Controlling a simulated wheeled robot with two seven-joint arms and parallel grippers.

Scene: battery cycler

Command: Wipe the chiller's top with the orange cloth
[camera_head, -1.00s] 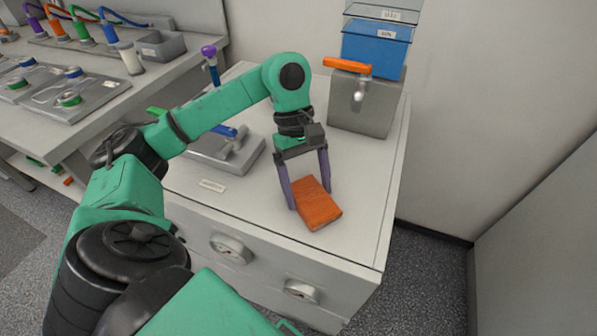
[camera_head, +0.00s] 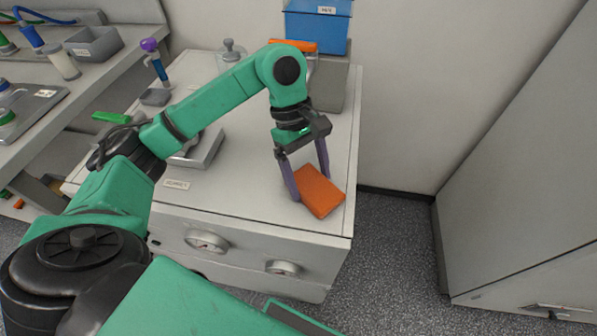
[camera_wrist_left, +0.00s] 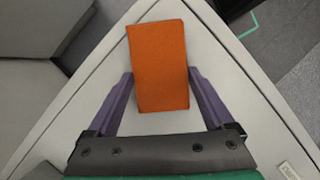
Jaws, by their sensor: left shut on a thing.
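The orange cloth (camera_head: 320,192) is a folded rectangular pad at the front right corner of the chiller's white top (camera_head: 235,190). My left gripper (camera_head: 308,184) is shut on the cloth, with a purple finger at each side of it. In the left wrist view the cloth (camera_wrist_left: 159,66) lies between the two finger tips (camera_wrist_left: 160,85), over the pale top near its corner. The cloth looks to be at the surface; whether it presses on it is hard to tell. My right gripper is not in view.
A grey box with an orange bar (camera_head: 294,46) and a blue bin (camera_head: 318,28) stand at the back of the top. A purple-knobbed tool (camera_head: 155,62) stands at the back left. A grey cabinet (camera_head: 520,150) rises at right, across a floor gap.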

